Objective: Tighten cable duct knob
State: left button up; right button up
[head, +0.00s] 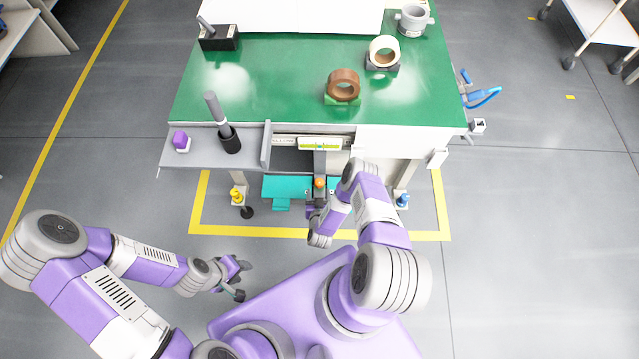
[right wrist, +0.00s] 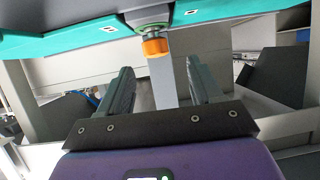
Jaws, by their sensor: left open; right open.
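My left gripper (head: 243,280) is open and empty, low on the left, away from the bench.
The green bench top (head: 270,75) carries a brown tape roll (head: 343,84) and a white tape roll (head: 384,51). Teal panels (head: 285,187) lie around the knob.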

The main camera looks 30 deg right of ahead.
aim_at(320, 185)
jog(key=shift+d+f+h, duration=0.2)
jog(key=shift+d+h, duration=0.1)
jog(key=b+x, duration=0.3)
jog(key=x, duration=0.3)
jog(key=shift+w+d+f, duration=0.2)
jog(key=shift+w+d, duration=0.05)
jog(key=shift+w, duration=0.3)
jog(key=c, duration=1)
jog(key=shift+m, duration=0.3)
